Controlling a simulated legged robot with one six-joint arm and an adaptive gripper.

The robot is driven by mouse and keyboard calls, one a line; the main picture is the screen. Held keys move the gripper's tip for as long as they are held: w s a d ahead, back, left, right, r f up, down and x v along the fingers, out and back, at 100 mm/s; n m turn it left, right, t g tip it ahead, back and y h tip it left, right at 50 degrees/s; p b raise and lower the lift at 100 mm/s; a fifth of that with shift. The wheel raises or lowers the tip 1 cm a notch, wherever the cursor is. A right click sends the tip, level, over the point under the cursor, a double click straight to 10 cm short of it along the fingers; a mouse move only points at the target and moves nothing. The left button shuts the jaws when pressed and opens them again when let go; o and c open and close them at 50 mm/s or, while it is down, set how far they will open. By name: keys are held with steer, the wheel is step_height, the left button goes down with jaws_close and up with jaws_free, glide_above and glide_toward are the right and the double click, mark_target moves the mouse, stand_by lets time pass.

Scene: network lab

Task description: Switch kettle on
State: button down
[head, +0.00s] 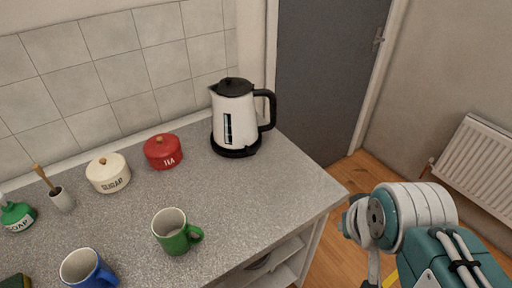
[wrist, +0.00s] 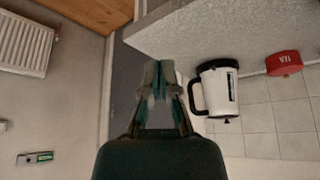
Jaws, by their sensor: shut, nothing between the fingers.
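The white kettle (head: 234,116) with a black lid and black handle stands upright on its black base (head: 236,149) at the back right corner of the counter. Its handle points right. It also shows upside down in the wrist view (wrist: 217,91), to the right of my gripper (wrist: 157,69). My gripper's fingers are shut and empty, apart from the kettle. In the head view my arm is at the lower right, off the counter's edge, and the fingertips cannot be made out. I cannot make out the kettle's switch.
The grey counter (head: 235,200) holds a red tea tin (head: 163,152), a cream sugar tin (head: 108,173), a green mug (head: 175,234), a blue mug (head: 85,269) and a soap bottle (head: 17,216). A grey door (head: 328,80) and a radiator (head: 476,155) are at right.

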steer(key=w+a+r+g, duration=0.1)
steer(key=w+a+r, duration=0.25)
steer(key=w, duration=0.55)
steer(key=n+g, duration=0.3)
glide_above(251, 153)
steer(key=f, duration=0.9)
steer(key=shift+s+d+f, duration=0.1)
steer(key=shift+s+f, duration=0.1)
steer(key=shift+s, duration=0.15)
steer(key=shift+w+f, duration=0.15)
steer(key=shift+f, duration=1.6)
steer(key=shift+w+f, duration=0.15)
steer(key=shift+f, duration=1.55)
